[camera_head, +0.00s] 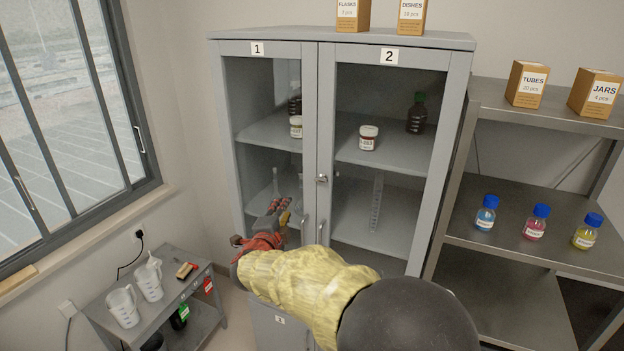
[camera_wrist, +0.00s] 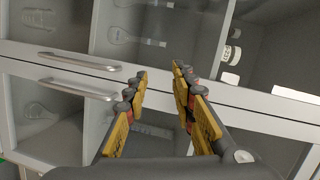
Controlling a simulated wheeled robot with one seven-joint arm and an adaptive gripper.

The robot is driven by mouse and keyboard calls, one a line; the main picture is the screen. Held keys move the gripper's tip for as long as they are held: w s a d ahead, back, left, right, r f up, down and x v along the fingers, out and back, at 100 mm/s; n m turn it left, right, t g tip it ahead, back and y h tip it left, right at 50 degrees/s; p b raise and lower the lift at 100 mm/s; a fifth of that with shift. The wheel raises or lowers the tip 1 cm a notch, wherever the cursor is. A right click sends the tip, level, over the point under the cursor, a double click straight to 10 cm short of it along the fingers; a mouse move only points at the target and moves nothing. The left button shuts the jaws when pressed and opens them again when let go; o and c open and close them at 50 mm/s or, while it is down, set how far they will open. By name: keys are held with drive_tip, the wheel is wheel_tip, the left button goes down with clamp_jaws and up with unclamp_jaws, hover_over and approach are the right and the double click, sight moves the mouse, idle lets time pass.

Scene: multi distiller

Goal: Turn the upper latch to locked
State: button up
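The upper latch (camera_head: 321,178) is a small metal fitting where the two glass doors of the grey cabinet (camera_head: 340,40) meet. Its turned position is too small to tell. My gripper (camera_head: 281,212) is in front of the left door, below and left of the latch and apart from it. In the wrist view, my gripper (camera_wrist: 158,72) has its yellow and black fingers spread apart, with nothing between them. I cannot make out the latch in the wrist view.
Two door handles (camera_head: 321,230) (camera_head: 303,225) hang below the latch; they also show in the wrist view (camera_wrist: 80,61). A shelf (camera_head: 530,190) with bottles stands right. A low table (camera_head: 165,300) with jugs stands left, below the window.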

sight(320, 181)
drive_tip(key=d+r+m+h, duration=0.5)
drive_tip(key=d+r, duration=0.1)
drive_tip(key=d, duration=0.1)
drive_tip(key=shift+t, duration=0.4)
drive_tip(key=x, duration=0.4)
drive_tip(key=p+x, duration=0.1)
drive_tip(key=x, duration=0.2)
drive_tip(key=shift+a+f, duration=0.1)
drive_tip(key=shift+f, duration=0.2)
drive_tip(key=shift+c, duration=1.2)
drive_tip(key=c, duration=0.4)
clamp_jaws()
